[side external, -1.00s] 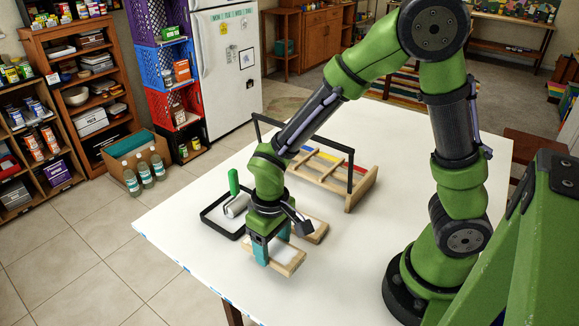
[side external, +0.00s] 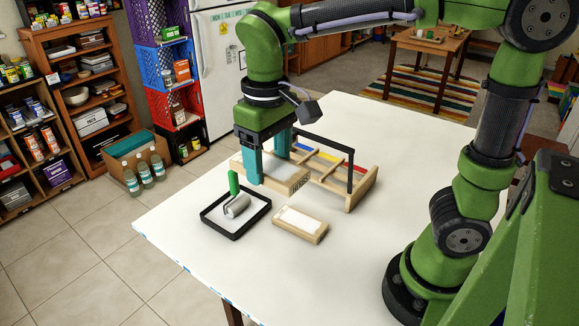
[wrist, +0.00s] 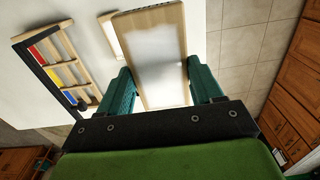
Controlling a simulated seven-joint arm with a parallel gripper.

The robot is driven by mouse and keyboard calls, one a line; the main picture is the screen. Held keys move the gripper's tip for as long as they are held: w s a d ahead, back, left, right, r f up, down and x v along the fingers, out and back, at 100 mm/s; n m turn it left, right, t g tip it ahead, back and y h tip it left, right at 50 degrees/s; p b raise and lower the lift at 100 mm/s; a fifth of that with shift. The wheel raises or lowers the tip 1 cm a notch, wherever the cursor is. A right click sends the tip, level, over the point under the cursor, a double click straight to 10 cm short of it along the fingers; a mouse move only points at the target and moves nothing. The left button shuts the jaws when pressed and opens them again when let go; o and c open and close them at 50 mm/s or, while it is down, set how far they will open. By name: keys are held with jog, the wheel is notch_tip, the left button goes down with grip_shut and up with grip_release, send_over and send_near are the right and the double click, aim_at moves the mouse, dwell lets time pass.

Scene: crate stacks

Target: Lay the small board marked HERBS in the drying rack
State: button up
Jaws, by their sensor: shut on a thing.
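My gripper (side external: 266,163) is shut on a small pale wooden board (side external: 290,184) with a whitish top and small dark lettering on its end edge, which looks like HERBS. The teal fingers grip it across its sides, and it is held roughly level above the table. In the wrist view the board (wrist: 150,60) sits between the fingers. The drying rack (side external: 358,191), a wooden frame with slats, coloured strips and black uprights, stands behind and right of the board. The held board hides part of its left side. The rack (wrist: 62,70) is at left in the wrist view.
A second board (side external: 318,236) with a white top lies on the white table (side external: 215,275) in front of the rack. A black-rimmed tray (side external: 238,236) holding a green-handled roller (side external: 234,186) is to its left. The table's front area is clear.

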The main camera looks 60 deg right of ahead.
jog(key=w+d+m, duration=0.3)
jog(key=d+m, duration=0.7)
jog(key=d, duration=0.8)
jog(key=s+d+m, duration=0.4)
jog(key=d+m, duration=0.4)
jog(key=d, duration=0.6)
jog(key=shift+a+f, duration=0.1)
jog(key=shift+f, duration=8.55)
jog(key=shift+f, duration=0.25)
jog(key=o, duration=1.2)
jog(key=shift+c, duration=0.2)
notch_tip(320, 180, up, 8)
